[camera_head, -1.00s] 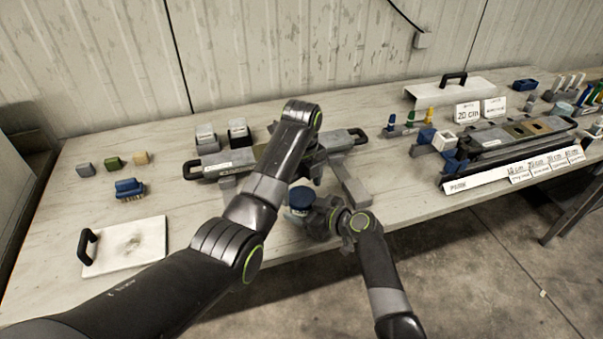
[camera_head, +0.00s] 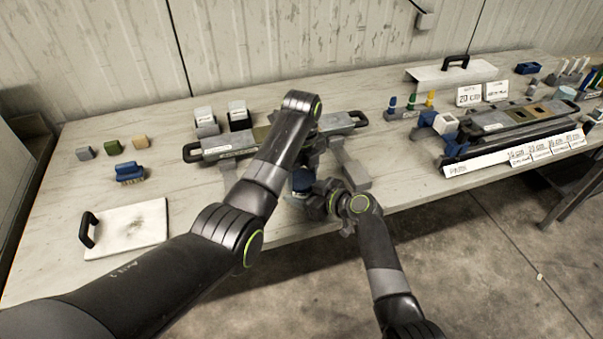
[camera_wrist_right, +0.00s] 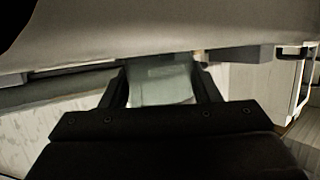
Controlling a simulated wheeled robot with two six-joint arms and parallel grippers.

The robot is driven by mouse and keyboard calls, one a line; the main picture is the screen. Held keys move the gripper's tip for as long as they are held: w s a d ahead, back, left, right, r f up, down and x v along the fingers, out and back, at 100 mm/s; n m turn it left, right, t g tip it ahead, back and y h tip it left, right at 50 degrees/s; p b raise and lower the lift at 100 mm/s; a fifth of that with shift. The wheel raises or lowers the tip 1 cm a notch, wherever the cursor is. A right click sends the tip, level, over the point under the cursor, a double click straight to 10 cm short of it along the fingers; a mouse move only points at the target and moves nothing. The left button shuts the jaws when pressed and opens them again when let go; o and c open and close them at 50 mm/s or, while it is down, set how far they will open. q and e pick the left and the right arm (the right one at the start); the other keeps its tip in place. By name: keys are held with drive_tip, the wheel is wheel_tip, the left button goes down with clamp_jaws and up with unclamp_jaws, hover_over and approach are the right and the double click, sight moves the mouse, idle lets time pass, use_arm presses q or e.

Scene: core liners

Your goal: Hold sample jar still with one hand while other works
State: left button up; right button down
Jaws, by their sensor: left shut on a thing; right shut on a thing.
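The sample jar (camera_head: 298,194) stands near the table's front edge, a pale body under a blue lid (camera_head: 302,181). In the right wrist view the jar's translucent body (camera_wrist_right: 162,84) is between my two dark finger pieces. My right gripper (camera_head: 322,190) comes from the right and is shut on the jar body. My left gripper (camera_head: 306,166) comes down from above and is shut at the blue lid. Its fingertips and much of the lid are hidden by the arm and wrist, so the exact grip is unclear.
A long grey core holder (camera_head: 215,152) with black handles lies behind the jar. A white board (camera_head: 135,228) and a blue brush (camera_head: 129,172) are at the left. A core tray (camera_head: 500,125) with label cards is at the right.

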use_arm(q)
drive_tip(key=n, duration=1)
